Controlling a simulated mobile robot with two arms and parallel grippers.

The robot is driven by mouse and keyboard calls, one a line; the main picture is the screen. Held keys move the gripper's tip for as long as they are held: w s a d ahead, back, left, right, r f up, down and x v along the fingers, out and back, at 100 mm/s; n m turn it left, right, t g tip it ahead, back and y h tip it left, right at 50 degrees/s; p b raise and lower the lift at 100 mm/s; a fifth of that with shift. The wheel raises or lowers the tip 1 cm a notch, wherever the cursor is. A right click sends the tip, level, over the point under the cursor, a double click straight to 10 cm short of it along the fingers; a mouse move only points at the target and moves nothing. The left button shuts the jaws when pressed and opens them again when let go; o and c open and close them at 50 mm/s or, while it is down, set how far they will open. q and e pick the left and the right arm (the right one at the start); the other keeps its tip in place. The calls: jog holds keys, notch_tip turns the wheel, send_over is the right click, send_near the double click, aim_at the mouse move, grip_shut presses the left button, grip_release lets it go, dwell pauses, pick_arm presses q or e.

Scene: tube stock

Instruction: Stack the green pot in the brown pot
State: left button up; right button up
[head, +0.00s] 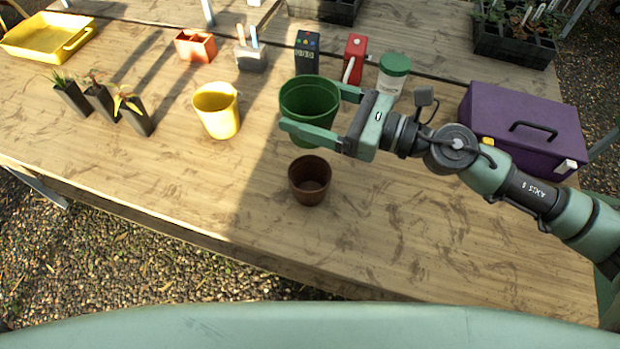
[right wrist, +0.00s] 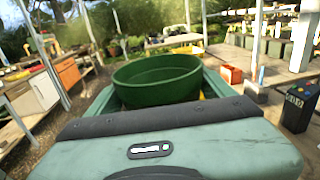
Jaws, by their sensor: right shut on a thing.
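The green pot (head: 309,101) is in my right gripper (head: 325,113), which is shut on it with one finger on each side. In the right wrist view the green pot (right wrist: 157,80) shows upright between the fingers. The brown pot (head: 310,181) stands upright and empty on the wooden table, just in front of the green pot and lower in the head view. The green pot appears held above the table, but its exact height is hard to tell. My left gripper is not in view.
A yellow pot (head: 217,110) stands to the left, with several small dark plant pots (head: 101,99) beyond it. A green-lidded jar (head: 392,73) stands behind my gripper. The table's front is clear.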

jog(key=shift+f+b, duration=1.5)
jog(key=shift+f, duration=7.35)
jog(key=o, duration=1)
jog(key=shift+f, duration=0.1)
jog(key=shift+o, duration=1.3)
